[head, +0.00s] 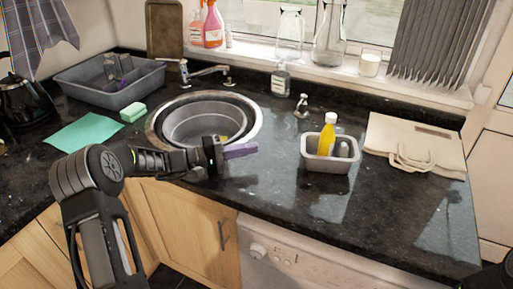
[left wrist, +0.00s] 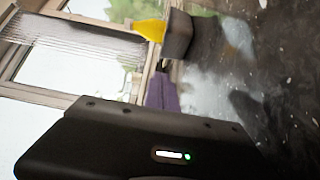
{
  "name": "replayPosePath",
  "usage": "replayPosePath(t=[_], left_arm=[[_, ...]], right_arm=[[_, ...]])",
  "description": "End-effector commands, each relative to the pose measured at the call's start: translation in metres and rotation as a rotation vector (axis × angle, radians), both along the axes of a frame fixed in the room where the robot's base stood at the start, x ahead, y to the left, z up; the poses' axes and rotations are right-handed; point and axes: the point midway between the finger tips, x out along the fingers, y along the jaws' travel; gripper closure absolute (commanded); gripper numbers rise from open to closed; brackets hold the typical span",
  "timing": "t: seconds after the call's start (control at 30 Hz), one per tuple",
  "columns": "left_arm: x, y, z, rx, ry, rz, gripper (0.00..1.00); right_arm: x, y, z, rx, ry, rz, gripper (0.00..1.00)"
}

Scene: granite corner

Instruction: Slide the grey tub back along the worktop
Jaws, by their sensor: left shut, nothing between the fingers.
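The small grey tub (head: 322,163) stands on the dark worktop (head: 385,215), right of the sink and near the front edge. A yellow bottle (head: 326,141) stands in it with a greyish item beside it. My left gripper (head: 250,150) reaches in from the left over the sink's front right rim, its purple fingers shut and empty. They point toward the tub, with a clear gap between. The left wrist view shows the purple fingers (left wrist: 163,92) close to the tub (left wrist: 177,36) in the picture, with the yellow bottle (left wrist: 150,30). My right gripper is not in view.
A folded beige bag (head: 415,140) lies right of the tub. The round sink (head: 256,118) holds a grey basin. Worktop behind the tub is partly free.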

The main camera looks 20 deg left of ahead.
Motion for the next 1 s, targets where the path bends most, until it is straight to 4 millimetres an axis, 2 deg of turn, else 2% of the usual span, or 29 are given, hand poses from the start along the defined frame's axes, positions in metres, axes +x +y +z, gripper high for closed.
replayPosePath(t=[0.47,0.7,1.0], left_arm=[[0.055,-0.072,0.003,0.000,0.000,-0.006,1.00],[0.049,-0.102,0.002,-0.001,0.001,-0.004,1.00],[0.048,-0.108,0.000,0.001,-0.001,-0.001,1.00]], right_arm=[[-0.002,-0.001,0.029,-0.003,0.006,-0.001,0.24],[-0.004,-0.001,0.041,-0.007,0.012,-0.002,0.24],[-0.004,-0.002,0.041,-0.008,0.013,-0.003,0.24]])
